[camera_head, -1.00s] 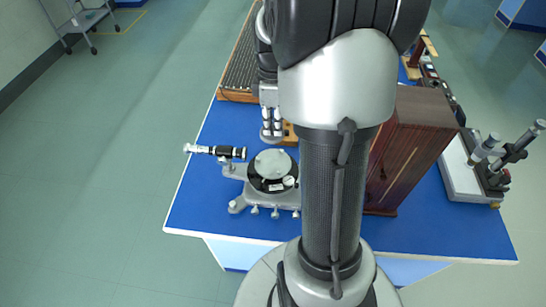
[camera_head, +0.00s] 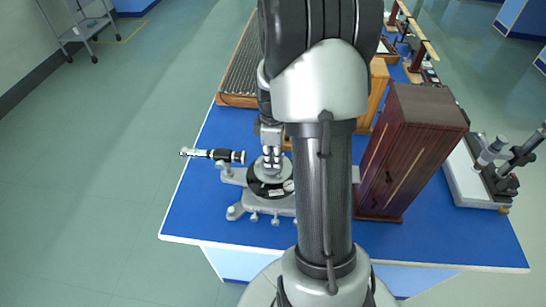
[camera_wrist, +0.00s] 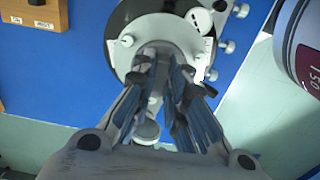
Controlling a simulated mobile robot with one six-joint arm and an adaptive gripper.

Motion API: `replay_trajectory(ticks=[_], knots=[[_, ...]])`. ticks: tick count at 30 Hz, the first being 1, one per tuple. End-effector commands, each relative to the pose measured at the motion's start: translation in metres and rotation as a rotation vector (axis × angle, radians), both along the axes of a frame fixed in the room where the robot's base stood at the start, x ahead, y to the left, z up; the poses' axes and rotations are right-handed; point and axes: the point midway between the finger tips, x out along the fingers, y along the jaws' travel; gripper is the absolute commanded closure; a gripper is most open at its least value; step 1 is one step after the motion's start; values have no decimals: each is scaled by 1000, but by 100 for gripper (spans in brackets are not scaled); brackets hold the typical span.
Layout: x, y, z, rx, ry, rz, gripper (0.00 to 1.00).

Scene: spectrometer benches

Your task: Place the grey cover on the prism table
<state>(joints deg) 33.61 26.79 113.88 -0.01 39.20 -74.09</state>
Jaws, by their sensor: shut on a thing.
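My gripper (camera_head: 271,163) points down over the spectrometer (camera_head: 236,211), at its round prism table. In the wrist view its fingers (camera_wrist: 163,62) are drawn close together on a grey piece, which I take as the grey cover (camera_wrist: 157,30). A pale grey round top (camera_head: 273,174) shows just below the fingertips in the head view, above the black disc (camera_head: 258,188). The fingers hide much of the contact, so I cannot tell whether the cover touches the prism table or is a little above it.
The spectrometer's telescope tube (camera_head: 213,155) sticks out to the left. A tall brown wooden cabinet (camera_head: 410,155) stands close on the right, with a grey instrument (camera_head: 480,175) beyond it. A ribbed wooden box (camera_head: 240,75) lies behind. The blue bench top (camera_head: 195,215) is free at front left.

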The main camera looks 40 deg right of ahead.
Motion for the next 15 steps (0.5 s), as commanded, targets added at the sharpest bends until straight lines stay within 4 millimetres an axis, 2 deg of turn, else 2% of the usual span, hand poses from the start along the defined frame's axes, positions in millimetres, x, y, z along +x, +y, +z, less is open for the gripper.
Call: replay_trajectory(ticks=[5, 6, 15], knots=[[0, 0, -3, 1, 1, 0, 100], [0, 0, -3, 1, 1, 0, 86], [0, 0, -3, 1, 1, 0, 67]])
